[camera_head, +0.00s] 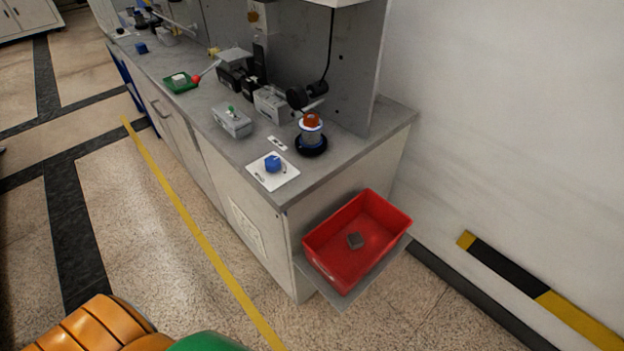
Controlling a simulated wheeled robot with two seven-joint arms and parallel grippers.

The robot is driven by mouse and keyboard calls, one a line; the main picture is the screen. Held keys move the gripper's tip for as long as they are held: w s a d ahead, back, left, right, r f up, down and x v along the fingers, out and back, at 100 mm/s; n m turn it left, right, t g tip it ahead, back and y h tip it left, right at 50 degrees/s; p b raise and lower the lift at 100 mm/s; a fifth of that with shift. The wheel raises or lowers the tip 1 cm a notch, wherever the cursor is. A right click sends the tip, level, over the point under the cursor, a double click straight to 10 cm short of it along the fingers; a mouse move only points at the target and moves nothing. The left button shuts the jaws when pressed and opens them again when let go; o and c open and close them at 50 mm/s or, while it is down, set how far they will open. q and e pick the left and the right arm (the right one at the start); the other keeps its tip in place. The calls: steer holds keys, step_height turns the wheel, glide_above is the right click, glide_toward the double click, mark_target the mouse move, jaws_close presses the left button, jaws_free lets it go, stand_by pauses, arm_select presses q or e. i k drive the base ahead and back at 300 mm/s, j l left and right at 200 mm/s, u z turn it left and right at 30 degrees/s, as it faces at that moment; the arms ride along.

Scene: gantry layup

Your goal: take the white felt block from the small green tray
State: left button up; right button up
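A small green tray (187,88) sits on the grey counter, toward its far left part. A small white block (178,78), which looks like the white felt block, lies in it. A lever with a red ball knob stands close to the tray's right side. Neither of my grippers shows in the head view, so I cannot see what they hold.
The grey counter (243,152) carries a grey box with a green button (232,121), a blue knob on a white plate (273,163) and a red-topped beacon (312,133). A red bin (345,263) with a dark block sits on a side shelf. The floor beside the counter is clear.

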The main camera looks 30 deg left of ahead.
mark_target(179, 80)
steer(key=u, duration=1.7)
steer(key=i+j+z, duration=0.7)
steer(key=j+z, duration=0.25)
steer(key=j, duration=0.2)
steer(key=i+j+z, duration=0.2)
steer(key=j, duration=0.2)
steer(key=i+j+z, duration=0.1)
steer(key=j+z, duration=0.4)
steer(key=j, duration=0.25)
